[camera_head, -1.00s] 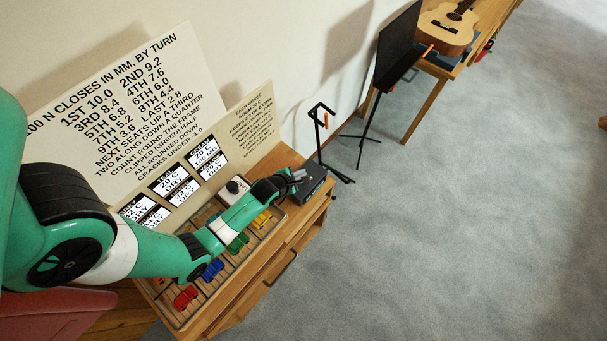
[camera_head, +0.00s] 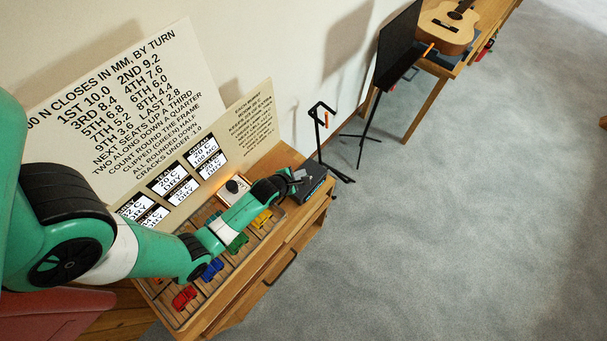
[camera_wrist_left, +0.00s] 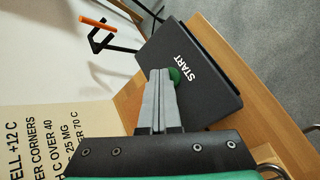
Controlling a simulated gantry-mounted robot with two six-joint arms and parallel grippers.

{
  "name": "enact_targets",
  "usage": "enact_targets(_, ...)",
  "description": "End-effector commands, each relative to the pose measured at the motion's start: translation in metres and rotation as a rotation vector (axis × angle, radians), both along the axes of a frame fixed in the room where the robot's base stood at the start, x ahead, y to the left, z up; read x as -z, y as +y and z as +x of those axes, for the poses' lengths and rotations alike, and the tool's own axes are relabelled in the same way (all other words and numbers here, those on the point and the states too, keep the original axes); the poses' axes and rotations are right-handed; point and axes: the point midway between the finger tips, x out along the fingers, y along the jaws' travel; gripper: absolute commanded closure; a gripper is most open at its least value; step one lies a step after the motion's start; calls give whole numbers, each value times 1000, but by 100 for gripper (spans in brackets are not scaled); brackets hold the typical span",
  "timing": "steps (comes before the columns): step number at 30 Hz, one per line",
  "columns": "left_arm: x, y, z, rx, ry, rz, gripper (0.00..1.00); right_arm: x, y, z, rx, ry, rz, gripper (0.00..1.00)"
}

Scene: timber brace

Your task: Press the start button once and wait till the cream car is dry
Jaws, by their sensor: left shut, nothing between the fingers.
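The dark start box (camera_head: 315,183) stands at the far end of the wooden bench. In the left wrist view its top reads START, with a green start button (camera_wrist_left: 175,75) beside the word. My left gripper (camera_head: 299,176) is shut and empty; its fingertips (camera_wrist_left: 163,72) are at the button and partly cover it. I cannot tell whether they touch. I cannot make out the cream car; my arm hides part of the bench. Display cards (camera_head: 203,149) behind the bench show readings; the top right one ends in MG or similar, too small to read surely. My right gripper is not in view.
A rack (camera_head: 178,322) holds red (camera_head: 185,297), blue (camera_head: 212,269), green (camera_head: 238,242) and yellow (camera_head: 261,218) cars. A pale box with a dark round top (camera_head: 233,187) stands behind my forearm. A black stand (camera_head: 321,140) is beyond the bench.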

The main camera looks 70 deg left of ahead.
Motion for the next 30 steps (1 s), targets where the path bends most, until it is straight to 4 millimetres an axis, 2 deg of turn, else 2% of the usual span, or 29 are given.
enact_targets(8, -16, 0, -1, 0, 1, -1, 100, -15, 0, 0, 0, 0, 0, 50)
enact_targets(20, -18, 0, -1, -1, 1, 0, 100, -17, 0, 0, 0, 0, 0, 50)
enact_targets(30, -51, 0, 0, 0, 0, 0, 100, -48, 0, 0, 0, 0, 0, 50)
